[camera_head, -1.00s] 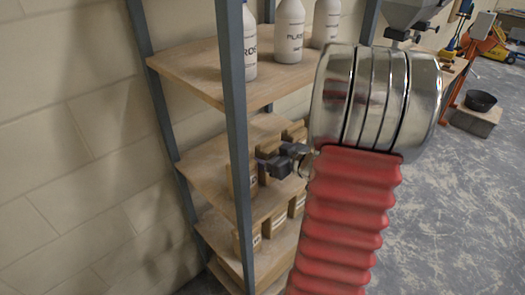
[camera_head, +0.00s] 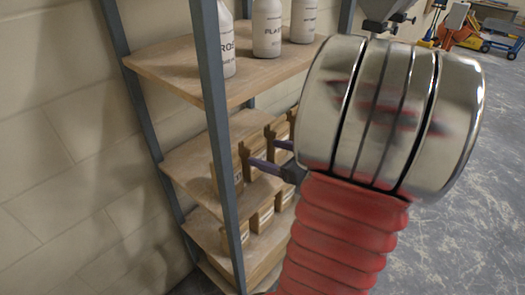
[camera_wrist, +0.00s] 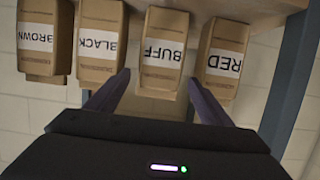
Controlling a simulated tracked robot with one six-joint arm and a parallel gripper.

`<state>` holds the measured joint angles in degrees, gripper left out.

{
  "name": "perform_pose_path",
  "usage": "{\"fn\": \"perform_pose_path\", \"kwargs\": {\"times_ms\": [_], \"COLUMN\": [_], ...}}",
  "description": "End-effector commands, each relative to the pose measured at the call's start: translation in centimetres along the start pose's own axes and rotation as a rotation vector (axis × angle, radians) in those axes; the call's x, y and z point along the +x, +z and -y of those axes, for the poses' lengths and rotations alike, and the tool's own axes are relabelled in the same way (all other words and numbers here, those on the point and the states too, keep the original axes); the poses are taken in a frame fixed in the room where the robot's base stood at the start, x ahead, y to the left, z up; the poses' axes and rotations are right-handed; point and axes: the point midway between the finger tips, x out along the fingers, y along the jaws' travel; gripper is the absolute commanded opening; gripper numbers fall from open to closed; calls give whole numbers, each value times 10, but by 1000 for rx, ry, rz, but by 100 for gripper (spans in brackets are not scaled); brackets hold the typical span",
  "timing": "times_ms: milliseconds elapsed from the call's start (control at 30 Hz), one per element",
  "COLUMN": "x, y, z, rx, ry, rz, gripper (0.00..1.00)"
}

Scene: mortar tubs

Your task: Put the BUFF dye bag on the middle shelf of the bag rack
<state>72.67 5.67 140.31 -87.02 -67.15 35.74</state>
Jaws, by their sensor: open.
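In the wrist view the BUFF dye bag (camera_wrist: 163,45) is a brown bag with a white label, upside down in the picture. It stands in a row between the BLACK bag (camera_wrist: 99,42) and the RED bag (camera_wrist: 222,62). My open gripper (camera_wrist: 158,88) has one purple finger to each side of the BUFF bag's lower picture end; contact cannot be told. In the head view my gripper (camera_head: 266,157) is at the middle shelf (camera_head: 188,163) of the bag rack, close to brown bags there. My arm hides part of the rack, and the labels are unreadable in this view.
The BROWN bag (camera_wrist: 38,38) is at the row's left end. White bottles (camera_head: 267,28) stand on the upper shelf (camera_head: 165,72). More bags (camera_head: 262,217) stand on the lower shelf. A grey rack post (camera_head: 216,120) rises left of my gripper. Open floor (camera_head: 455,200) lies right.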

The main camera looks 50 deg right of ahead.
Motion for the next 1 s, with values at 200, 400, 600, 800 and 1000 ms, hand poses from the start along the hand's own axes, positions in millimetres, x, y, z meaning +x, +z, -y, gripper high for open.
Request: {"fn": "perform_pose_path", "kwargs": {"times_ms": [200,400,600,800,1000], "x": [-12,-13,-13,-13,-13], "y": [0,0,0,0,0], "z": [0,0,0,0,0], "rx": [1,1,1,1,1], "ry": [1,0,1,1,1], "rz": [0,0,1,1,1], "gripper": [74,74,74,74,74]}}
